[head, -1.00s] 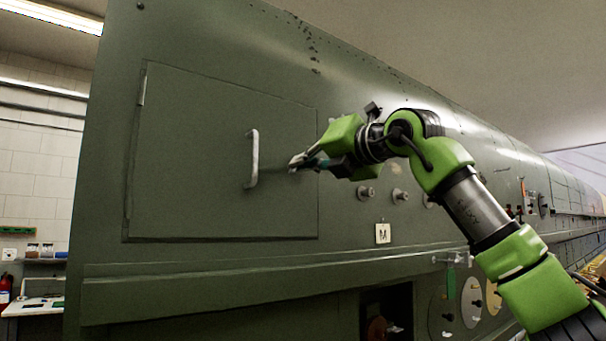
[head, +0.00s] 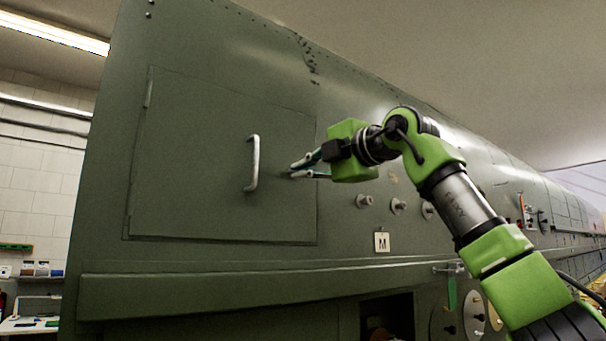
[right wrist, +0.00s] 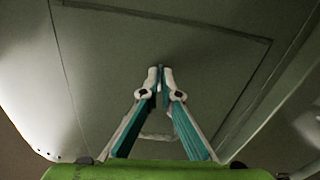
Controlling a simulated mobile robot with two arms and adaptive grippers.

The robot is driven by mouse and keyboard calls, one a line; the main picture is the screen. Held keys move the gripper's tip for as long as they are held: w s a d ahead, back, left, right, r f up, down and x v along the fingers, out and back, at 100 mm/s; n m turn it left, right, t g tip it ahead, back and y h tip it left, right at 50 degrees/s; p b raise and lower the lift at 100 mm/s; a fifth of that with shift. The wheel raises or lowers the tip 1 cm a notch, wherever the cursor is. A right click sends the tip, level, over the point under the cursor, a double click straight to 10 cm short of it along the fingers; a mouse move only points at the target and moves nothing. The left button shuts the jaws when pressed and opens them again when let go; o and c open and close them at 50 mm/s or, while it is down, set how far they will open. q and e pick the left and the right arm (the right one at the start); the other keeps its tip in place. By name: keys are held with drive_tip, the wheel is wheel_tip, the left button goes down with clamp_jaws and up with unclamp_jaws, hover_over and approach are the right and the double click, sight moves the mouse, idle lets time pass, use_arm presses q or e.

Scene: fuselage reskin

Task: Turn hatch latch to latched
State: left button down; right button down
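The square hatch (head: 205,130) is a closed-looking green panel in the fuselage side, with a pale upright handle (head: 253,163) right of its middle. My right gripper (head: 294,171) is at the hatch's right edge, to the right of the handle. In the right wrist view my fingertips (right wrist: 160,76) nearly meet, with a thin piece between them that looks like the hatch latch (right wrist: 160,80). The fingertips hide most of the latch, so its angle cannot be read. The hatch handle (right wrist: 157,137) shows between the fingers. My left gripper is not in view.
Several round knobs (head: 398,206) stick out of the skin below and right of my right gripper, above a white "M" placard (head: 382,242). A ledge (head: 200,285) runs below the hatch. An open bay (head: 390,318) lies under it.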

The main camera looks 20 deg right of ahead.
drive_tip(key=shift+m, duration=0.6)
drive_tip(key=c, duration=2.3)
unclamp_jaws()
drive_tip(key=shift+d, duration=0.1)
drive_tip(key=v, duration=1.2)
drive_tip(key=shift+w, duration=0.1)
